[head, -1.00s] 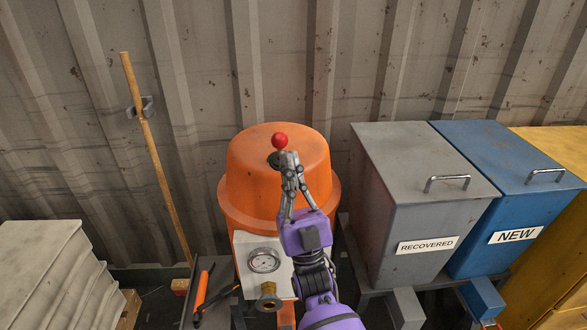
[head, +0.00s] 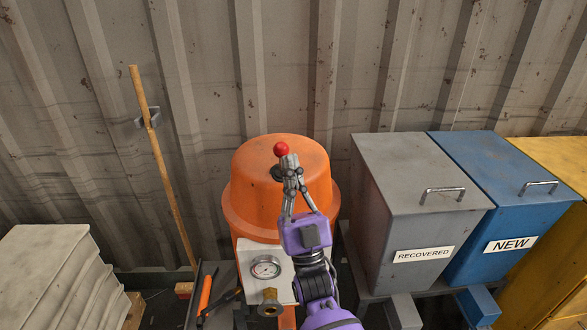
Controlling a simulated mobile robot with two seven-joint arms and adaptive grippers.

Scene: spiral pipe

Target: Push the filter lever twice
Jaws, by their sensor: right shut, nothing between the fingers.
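The filter lever shows as a red ball knob (head: 281,149) above the top of the orange filter housing (head: 255,185). Most of its shaft is hidden behind my right gripper. My right gripper (head: 289,160) is shut and empty, with its fingertips just below and right of the red knob, seemingly at the lever. I cannot tell for certain whether they touch it. My purple right arm reaches up from the bottom of the head view. My left gripper is not in view.
A gauge (head: 266,267) and a brass outlet (head: 270,303) are on the housing's front. A grey RECOVERED bin (head: 405,190) and a blue NEW bin (head: 495,180) stand at right. A wooden pole (head: 160,165) leans on the wall. Stacked pale slabs (head: 45,265) lie at left.

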